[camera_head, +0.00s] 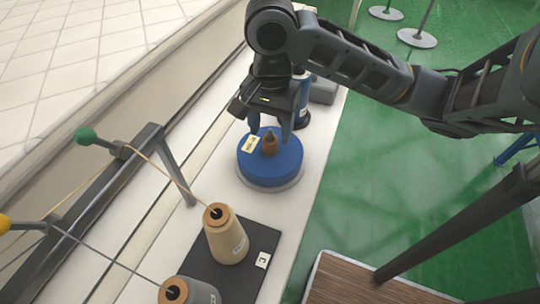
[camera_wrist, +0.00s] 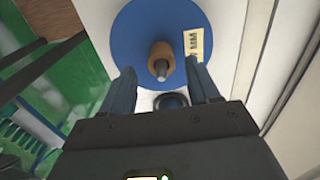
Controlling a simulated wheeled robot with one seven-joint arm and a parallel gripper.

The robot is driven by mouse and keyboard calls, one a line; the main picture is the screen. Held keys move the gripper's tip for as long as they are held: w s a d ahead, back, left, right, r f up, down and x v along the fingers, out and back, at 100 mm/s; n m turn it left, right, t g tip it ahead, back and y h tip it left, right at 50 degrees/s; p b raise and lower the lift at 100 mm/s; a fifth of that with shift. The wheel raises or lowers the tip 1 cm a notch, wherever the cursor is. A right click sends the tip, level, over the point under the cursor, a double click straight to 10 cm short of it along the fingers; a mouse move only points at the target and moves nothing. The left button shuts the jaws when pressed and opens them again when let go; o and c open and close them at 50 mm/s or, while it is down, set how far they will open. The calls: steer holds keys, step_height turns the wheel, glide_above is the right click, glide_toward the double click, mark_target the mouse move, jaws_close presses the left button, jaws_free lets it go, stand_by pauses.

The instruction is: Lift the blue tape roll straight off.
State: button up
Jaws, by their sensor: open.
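The blue tape roll (camera_head: 272,166) lies flat on a grey round base on the white table. A brown core with a pin (camera_head: 269,143) stands up at its middle, and a yellow label is on its top. The roll fills the upper part of the wrist view (camera_wrist: 165,28), with the brown core (camera_wrist: 161,60) near its centre. My gripper (camera_head: 270,132) is open above the roll. In the wrist view my gripper's two fingers (camera_wrist: 164,82) are apart, one on each side below the core. I cannot tell whether the fingertips touch the roll.
A cream thread cone (camera_head: 226,238) stands on a dark mat (camera_head: 262,235) in front of the roll, with a grey cone (camera_head: 188,292) nearby. A dark metal frame (camera_head: 167,160) with taut threads stands at left. A dark blue object (camera_head: 302,110) and grey block (camera_head: 322,90) are behind.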

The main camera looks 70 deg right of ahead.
mark_target(270, 140)
step_height(270, 140, down, 4)
steer(key=shift+w+d+f+b, duration=0.1)
steer(key=shift+f+b, duration=0.05)
steer(key=shift+b, duration=0.65)
jaws_close()
